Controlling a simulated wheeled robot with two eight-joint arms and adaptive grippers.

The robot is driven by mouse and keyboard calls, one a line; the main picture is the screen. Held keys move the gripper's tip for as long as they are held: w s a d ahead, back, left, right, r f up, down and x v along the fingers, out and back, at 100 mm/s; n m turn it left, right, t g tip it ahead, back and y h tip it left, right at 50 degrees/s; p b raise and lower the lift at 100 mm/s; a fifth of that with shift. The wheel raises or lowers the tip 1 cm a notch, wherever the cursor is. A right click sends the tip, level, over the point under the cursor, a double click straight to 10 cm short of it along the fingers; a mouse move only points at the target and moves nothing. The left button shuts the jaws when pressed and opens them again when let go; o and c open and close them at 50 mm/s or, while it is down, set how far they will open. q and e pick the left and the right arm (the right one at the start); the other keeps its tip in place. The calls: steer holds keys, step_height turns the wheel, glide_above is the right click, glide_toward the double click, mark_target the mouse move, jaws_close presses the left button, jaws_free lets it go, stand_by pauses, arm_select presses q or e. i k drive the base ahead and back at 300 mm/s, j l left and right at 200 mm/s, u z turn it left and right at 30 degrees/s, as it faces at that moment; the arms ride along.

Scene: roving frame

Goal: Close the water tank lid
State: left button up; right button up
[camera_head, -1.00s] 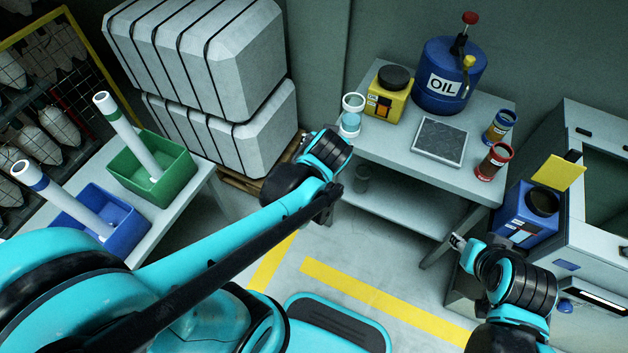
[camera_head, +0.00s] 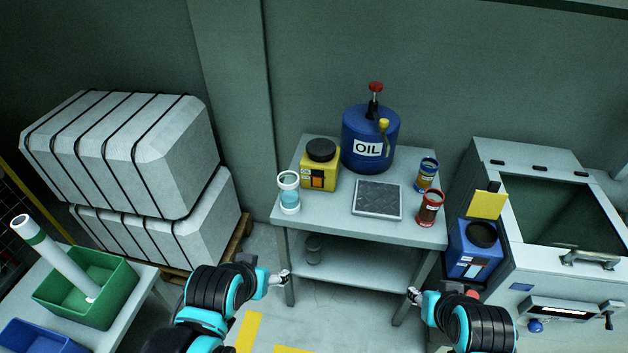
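No thing in view is clearly marked as the water tank. A grey machine (camera_head: 540,275) stands at the right with a greenish recess or window (camera_head: 565,212) in its top and a metal handle (camera_head: 592,259) at the front of it. I cannot tell whether this is an open lid. A blue container (camera_head: 474,262) with a black cap and a yellow plate (camera_head: 488,204) above it is at the machine's left side. My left gripper (camera_head: 282,278) is in front of the table's left leg. My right gripper (camera_head: 415,297) is left of the blue container, apart from it. Both fingertips are too small to read.
A table (camera_head: 335,222) holds a blue oil drum (camera_head: 368,140), a yellow can (camera_head: 319,168), a dark-topped plate (camera_head: 377,199) and small jars. Strapped grey blocks (camera_head: 130,150) sit on a pallet at the left. A green bin (camera_head: 85,290) is at lower left. Floor shows before the table.

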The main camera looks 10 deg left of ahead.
mark_target(489, 204)
steer(key=i+l, duration=0.1)
steer(key=l, duration=0.6)
steer(key=i+l, duration=0.1)
steer(key=l, duration=0.65)
steer(key=i+l, duration=0.1)
steer(key=l, duration=1.35)
steer(key=i, duration=0.05)
